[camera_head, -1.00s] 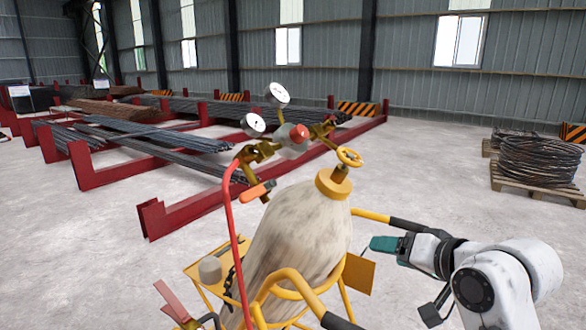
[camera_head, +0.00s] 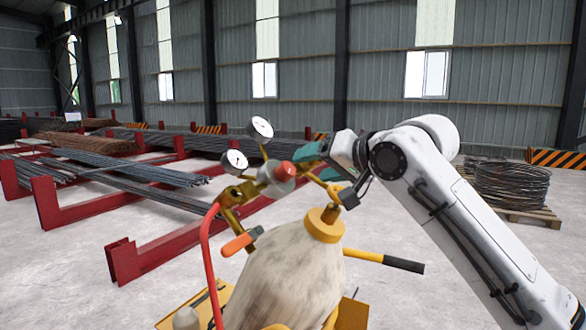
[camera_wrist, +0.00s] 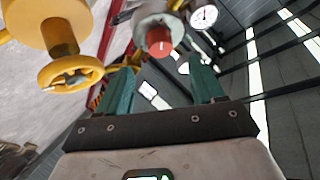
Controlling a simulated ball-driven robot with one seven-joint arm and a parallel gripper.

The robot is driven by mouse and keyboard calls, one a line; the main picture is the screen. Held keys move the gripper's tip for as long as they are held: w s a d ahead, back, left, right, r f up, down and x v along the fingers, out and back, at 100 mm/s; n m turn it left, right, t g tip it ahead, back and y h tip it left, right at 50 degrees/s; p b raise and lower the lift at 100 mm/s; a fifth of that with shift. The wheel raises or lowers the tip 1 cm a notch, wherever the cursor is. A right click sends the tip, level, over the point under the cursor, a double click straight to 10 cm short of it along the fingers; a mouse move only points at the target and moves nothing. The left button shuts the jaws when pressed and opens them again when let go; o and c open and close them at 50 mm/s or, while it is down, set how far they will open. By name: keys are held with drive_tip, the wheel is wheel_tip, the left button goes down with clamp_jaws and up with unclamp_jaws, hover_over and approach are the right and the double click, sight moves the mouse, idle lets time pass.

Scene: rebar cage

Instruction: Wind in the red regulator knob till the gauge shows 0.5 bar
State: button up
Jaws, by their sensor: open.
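The red regulator knob (camera_head: 285,169) sits on the front of the regulator, on top of the off-white cylinder (camera_head: 285,275). It also shows in the wrist view (camera_wrist: 159,41), beyond and between my fingers. Two white dial gauges, an upper one (camera_head: 262,128) and a lower one (camera_head: 235,160), stand by the knob; their readings are too small to tell. One gauge (camera_wrist: 204,17) shows at the top of the wrist view. My gripper (camera_head: 308,160) has green fingers, just right of the knob. In the wrist view my gripper (camera_wrist: 165,80) is open and empty.
A yellow valve handwheel (camera_wrist: 70,73) is close to my fingers on the left of the wrist view. A red hose (camera_head: 207,255) and an orange-handled part (camera_head: 240,242) are at the left. Red steel racks (camera_head: 125,260) with rebar stand behind. Coiled wire (camera_head: 510,183) lies at the right.

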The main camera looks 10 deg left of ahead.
sight(289, 169)
drive_tip(key=p+x, duration=0.1)
drive_tip(key=x, duration=0.6)
drive_tip(key=shift+w+a, duration=0.15)
drive_tip(key=shift+a, duration=0.05)
drive_tip(key=shift+c, duration=0.4)
drive_tip(key=c, duration=1)
drive_tip(key=shift+a+r+m+p, duration=0.1)
drive_tip(key=shift+m+p, duration=0.2)
drive_tip(key=shift+p, duration=0.3)
